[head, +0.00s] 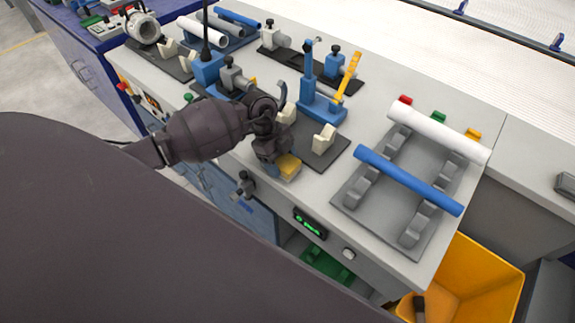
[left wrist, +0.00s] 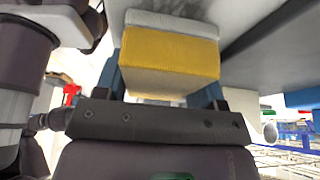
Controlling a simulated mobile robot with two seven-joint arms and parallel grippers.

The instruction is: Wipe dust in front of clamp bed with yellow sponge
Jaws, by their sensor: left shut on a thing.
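The yellow sponge (head: 289,166) is at the front of the bench, just before the clamp bed's dark plate (head: 332,153). My left gripper (head: 276,155) is shut on it from above. In the left wrist view the sponge (left wrist: 170,55) is a yellow block with a pale grey layer, between my blue fingers. It is at or very near the white bench top; exact contact is unclear. The clamp bed carries cream V-blocks (head: 324,138) and a blue clamp (head: 318,103) with a yellow lever. I cannot make out dust in the head view; my gripper hides part of the area.
To the right, a grey rack (head: 385,222) holds a blue pipe (head: 408,180) and a white pipe (head: 437,131). A yellow bin (head: 480,280) stands below the bench's right end. A green display (head: 310,224) is on the front face. More pipes and clamps stand at the back left.

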